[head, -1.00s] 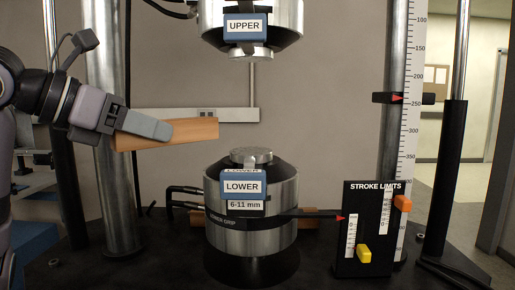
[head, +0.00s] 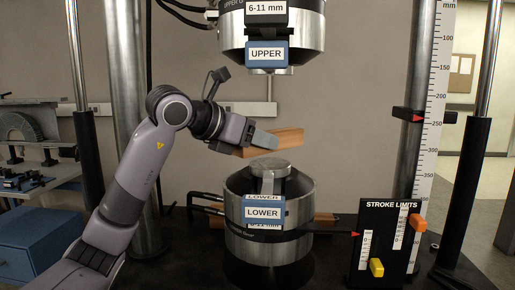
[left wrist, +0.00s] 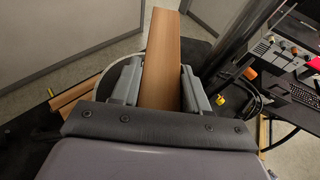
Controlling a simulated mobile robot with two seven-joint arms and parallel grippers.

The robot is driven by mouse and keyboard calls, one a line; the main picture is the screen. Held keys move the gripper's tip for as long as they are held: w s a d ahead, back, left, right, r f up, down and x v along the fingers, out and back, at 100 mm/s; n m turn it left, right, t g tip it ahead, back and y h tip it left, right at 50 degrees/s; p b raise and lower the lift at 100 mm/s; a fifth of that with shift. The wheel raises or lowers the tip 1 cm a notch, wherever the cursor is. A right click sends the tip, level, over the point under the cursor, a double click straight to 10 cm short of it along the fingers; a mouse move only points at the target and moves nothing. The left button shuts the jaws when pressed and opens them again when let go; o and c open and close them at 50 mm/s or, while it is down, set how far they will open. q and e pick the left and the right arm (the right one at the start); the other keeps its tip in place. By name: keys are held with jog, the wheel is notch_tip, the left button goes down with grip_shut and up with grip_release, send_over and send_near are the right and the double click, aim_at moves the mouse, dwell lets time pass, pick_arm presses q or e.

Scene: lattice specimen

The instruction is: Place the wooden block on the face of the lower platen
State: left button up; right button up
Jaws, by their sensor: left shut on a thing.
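The wooden block (head: 275,142) is a long light-brown bar. My left gripper (head: 262,138) is shut on it and holds it roughly level, above the lower platen (head: 269,166). In the head view a gap shows between the block and the platen's round metal face. In the left wrist view the block (left wrist: 161,70) sticks out forward between the two grey fingers (left wrist: 158,88). The lower platen sits on the lower grip (head: 270,215), labelled LOWER, and its face looks bare. My right gripper is not in view.
The upper grip (head: 270,30) hangs above the block. Steel columns (head: 130,110) stand at both sides. A STROKE LIMITS panel (head: 385,235) with yellow and orange knobs stands at the right. Another wooden piece (head: 325,218) lies behind the lower grip.

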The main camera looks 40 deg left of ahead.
aim_at(257, 153)
pick_arm(q)
jog(key=shift+f, duration=1.35)
jog(key=shift+f, duration=0.2)
jog(key=o, duration=1.1)
jog(key=shift+r, duration=0.1)
